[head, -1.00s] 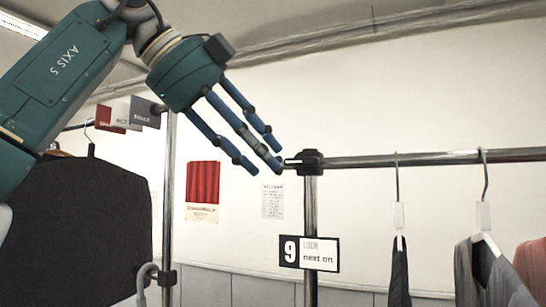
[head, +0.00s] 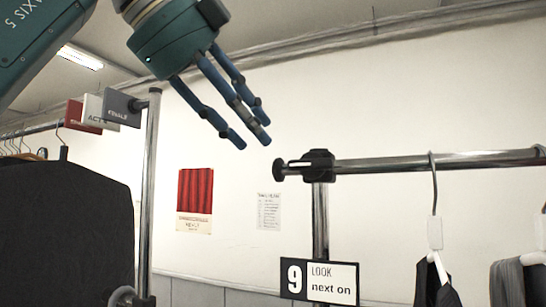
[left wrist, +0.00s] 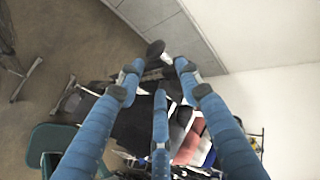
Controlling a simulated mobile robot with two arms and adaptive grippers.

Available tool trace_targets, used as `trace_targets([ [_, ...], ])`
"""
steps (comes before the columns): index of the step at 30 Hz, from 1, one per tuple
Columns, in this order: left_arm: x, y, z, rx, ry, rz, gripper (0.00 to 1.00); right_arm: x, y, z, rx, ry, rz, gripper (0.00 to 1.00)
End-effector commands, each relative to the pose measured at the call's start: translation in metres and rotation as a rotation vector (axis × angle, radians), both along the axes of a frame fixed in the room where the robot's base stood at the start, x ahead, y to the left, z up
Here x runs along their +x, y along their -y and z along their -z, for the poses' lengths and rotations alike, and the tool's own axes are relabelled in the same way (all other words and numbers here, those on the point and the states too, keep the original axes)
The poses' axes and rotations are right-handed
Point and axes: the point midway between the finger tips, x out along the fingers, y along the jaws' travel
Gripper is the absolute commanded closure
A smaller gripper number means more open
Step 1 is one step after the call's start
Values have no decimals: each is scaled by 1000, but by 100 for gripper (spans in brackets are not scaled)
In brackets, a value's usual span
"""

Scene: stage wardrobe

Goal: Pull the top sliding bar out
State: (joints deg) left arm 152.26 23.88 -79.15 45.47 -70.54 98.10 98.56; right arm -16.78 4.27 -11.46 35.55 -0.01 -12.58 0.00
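The top sliding bar (head: 440,161) is a chrome tube running level to the right edge of the head view. It passes through a black clamp (head: 319,165) on a chrome post, and a short end with a dark knob (head: 279,171) sticks out to the left. My left gripper (head: 252,132) hangs above and left of this knob, its blue fingers spread, empty and apart from the bar in the picture. In the left wrist view, a dark round knob (left wrist: 155,48) shows just beyond the spread fingertips; it looks like the bar's end. My right gripper is not in view.
A sign reading "9 LOOK next on" (head: 319,281) hangs on the post below the clamp. Hangers with dark and grey clothes (head: 434,283) hang from the bar. Another rack with a black garment (head: 66,230) stands at left.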

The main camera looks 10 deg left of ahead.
Motion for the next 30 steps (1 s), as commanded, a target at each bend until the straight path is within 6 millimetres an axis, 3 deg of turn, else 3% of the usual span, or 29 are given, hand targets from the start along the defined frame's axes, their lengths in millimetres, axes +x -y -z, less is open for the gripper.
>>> trace_targets([
  [3, 19, 9, 15, 2, -6, -1, 65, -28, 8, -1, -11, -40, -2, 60],
  [7, 34, 18, 28, 1, -6, -2, 65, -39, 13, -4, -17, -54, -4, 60],
  [10, 42, 23, 34, 1, -5, -1, 65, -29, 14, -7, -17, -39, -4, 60],
  [16, 49, 28, 40, -1, -3, -2, 65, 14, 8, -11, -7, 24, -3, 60],
  [19, 49, 28, 40, -1, -3, -2, 65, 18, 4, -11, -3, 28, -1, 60],
  [23, 49, 28, 40, -1, -3, -2, 65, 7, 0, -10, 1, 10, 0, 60],
  [28, 49, 27, 40, -1, -3, -2, 98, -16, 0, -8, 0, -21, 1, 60],
  [30, 50, 27, 40, -1, -3, -3, 100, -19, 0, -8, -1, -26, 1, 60],
])
